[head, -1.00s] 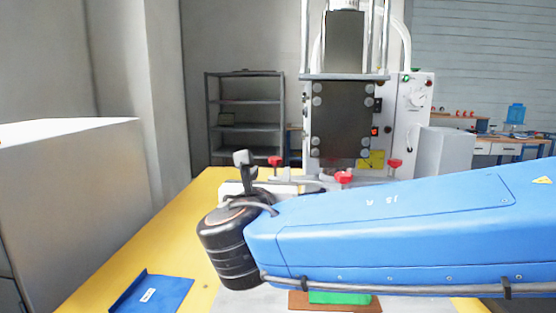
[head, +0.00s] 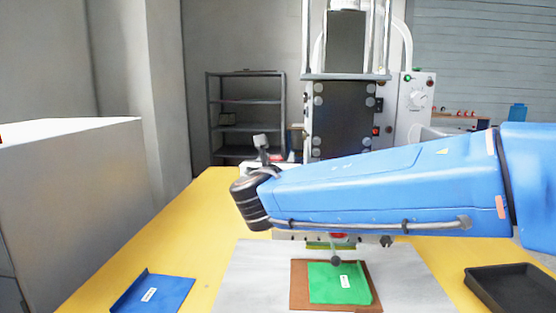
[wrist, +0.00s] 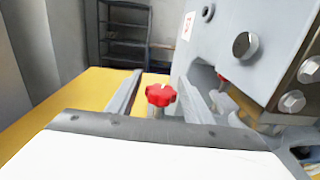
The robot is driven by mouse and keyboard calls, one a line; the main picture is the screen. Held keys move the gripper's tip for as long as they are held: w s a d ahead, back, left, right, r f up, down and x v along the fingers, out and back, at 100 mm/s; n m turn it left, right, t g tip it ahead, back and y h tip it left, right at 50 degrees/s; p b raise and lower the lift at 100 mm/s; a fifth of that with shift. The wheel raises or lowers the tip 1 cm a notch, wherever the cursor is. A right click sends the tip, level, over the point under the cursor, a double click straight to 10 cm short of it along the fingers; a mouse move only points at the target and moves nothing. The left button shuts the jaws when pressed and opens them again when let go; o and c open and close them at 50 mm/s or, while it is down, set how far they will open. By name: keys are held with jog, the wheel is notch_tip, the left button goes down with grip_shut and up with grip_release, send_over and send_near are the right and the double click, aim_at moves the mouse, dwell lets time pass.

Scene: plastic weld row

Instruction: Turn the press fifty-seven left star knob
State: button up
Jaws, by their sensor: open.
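A red star knob (wrist: 161,95) stands upright near the middle of the wrist view, beside the pale press body. Two grey fingers of my gripper (wrist: 160,82) show spread apart on its left and right, with a gap on each side. My gripper is open and holds nothing. I cannot tell how deep the knob sits between the fingers. In the head view my arm and dark wrist cover the area in front of the press (head: 345,115), so the knob and fingers are hidden there. No press number is readable.
A pale press wall with large bolts (wrist: 241,45) stands close on the right in the wrist view. The yellow table (head: 180,235) carries a blue tray (head: 152,294), a green piece on a brown board (head: 340,284) and a black tray (head: 508,288).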

jog(key=shift+w, duration=0.3)
jog(key=c, duration=1)
jog(key=shift+r+n+y, duration=0.1)
jog(key=shift+n+y, duration=0.2)
jog(key=shift+y, duration=0.2)
jog(key=shift+a+n+y, duration=0.15)
jog(key=shift+n+y, duration=0.35)
jog(key=shift+y, duration=0.3)
jog(key=shift+a+n+y, duration=0.3)
jog(key=shift+n+y, duration=0.3)
jog(key=shift+y, duration=0.3)
